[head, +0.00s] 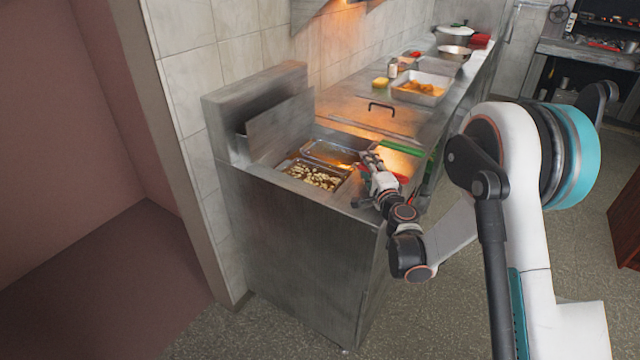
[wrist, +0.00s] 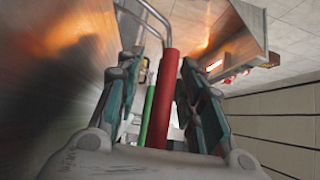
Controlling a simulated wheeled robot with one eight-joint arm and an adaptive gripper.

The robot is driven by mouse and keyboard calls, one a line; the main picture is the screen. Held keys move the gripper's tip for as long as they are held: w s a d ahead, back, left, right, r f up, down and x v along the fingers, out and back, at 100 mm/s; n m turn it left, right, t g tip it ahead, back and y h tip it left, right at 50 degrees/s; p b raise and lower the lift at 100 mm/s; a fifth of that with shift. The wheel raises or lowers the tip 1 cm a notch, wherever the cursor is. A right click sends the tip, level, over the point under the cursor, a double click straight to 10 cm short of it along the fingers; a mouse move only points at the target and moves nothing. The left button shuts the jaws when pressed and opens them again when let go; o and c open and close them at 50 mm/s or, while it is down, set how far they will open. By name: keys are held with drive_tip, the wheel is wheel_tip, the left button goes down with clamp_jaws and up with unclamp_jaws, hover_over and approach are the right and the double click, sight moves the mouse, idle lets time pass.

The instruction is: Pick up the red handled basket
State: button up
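The red handle (wrist: 161,95) runs lengthwise between the two fingers of my gripper (wrist: 160,62) in the wrist view. The fingers stand apart, with a gap visible beside the handle. In the head view, my gripper (head: 371,160) is over the front of the fryer, and part of the red handle (head: 402,178) shows beside it. The near basket (head: 316,175), holding pale pieces of food, sits in the fryer in line with this handle. Their join is hidden by my gripper. A green handle (wrist: 148,116) lies just left of the red one.
A second fryer bay (head: 332,152) lies behind the near basket; a green handle (head: 405,149) shows there. The fryer's raised metal back (head: 275,130) stands to the left. A tray of food (head: 420,88) and pots are farther along the counter. The floor in front is clear.

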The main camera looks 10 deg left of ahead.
drive_tip(key=shift+s+d+r, duration=0.1)
drive_tip(key=shift+s, duration=0.1)
drive_tip(key=shift+c, duration=0.8)
clamp_jaws()
drive_tip(key=shift+r, duration=0.15)
wheel_tip(320, 180, up, 20)
drive_tip(key=p, duration=0.6)
drive_tip(key=shift+p, duration=0.3)
drive_tip(key=shift+w, duration=0.1)
drive_tip(key=shift+r+p, duration=1.4)
drive_tip(key=shift+r, duration=0.85)
